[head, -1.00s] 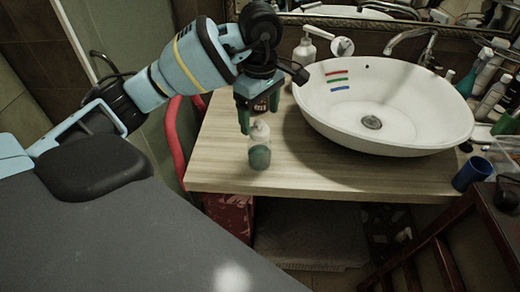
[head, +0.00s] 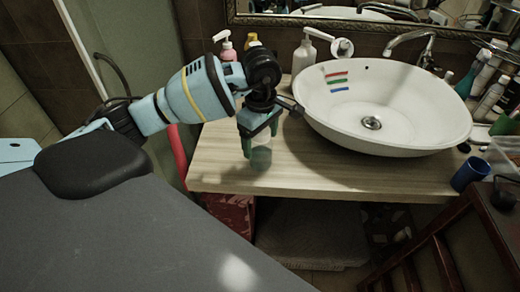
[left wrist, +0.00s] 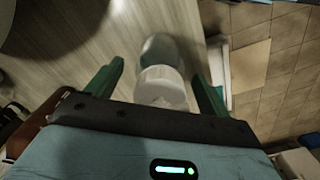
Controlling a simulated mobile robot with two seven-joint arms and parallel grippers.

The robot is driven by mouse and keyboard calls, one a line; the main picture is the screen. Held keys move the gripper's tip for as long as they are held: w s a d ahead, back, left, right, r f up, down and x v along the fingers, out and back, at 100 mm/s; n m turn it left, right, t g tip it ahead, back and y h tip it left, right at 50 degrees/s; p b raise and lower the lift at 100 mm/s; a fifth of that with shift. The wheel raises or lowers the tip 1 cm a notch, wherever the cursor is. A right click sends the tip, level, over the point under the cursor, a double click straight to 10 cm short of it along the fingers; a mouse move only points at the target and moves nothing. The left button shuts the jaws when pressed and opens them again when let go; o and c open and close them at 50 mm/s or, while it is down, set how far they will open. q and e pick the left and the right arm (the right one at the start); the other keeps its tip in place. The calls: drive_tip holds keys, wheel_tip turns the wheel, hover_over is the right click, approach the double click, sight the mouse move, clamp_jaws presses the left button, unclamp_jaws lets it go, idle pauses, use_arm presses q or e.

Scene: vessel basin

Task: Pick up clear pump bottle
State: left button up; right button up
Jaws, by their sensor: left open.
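The clear pump bottle (head: 260,158), with greenish contents, stands upright on the wooden counter near its front edge. My left gripper (head: 260,143) is directly above it, its green fingers pointing down around the bottle's upper part and hiding the pump top in the head view. In the left wrist view the bottle's white top (left wrist: 162,88) lies between the two open fingers (left wrist: 158,85), with gaps visible on both sides. My right gripper is not in view.
A blue cup (head: 469,174) and several bottles stand at the right. The front counter edge is close to the bottle.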

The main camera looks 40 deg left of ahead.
use_arm(q)
drive_tip(key=shift+f, duration=0.2)
drive_tip(key=c, duration=1.1)
drive_tip(key=shift+r, duration=0.15)
drive_tip(key=shift+r, duration=0.6)
drive_tip(key=shift+s+d+r, duration=0.1)
drive_tip(key=shift+s+r, duration=0.05)
drive_tip(key=shift+r, duration=0.4)
drive_tip(key=shift+s+d+r, duration=0.1)
drive_tip(key=shift+s+r, duration=0.05)
drive_tip(key=shift+r, duration=0.35)
drive_tip(key=s+d, duration=0.2)
drive_tip(key=s, duration=0.2)
drive_tip(key=s+d+r, duration=0.1)
drive_tip(key=s+d, duration=0.2)
drive_tip(key=s, duration=0.1)
drive_tip(key=s+d, duration=0.3)
drive_tip(key=s, duration=0.2)
drive_tip(key=shift+r+b, duration=0.2)
drive_tip(key=shift+b, duration=0.2)
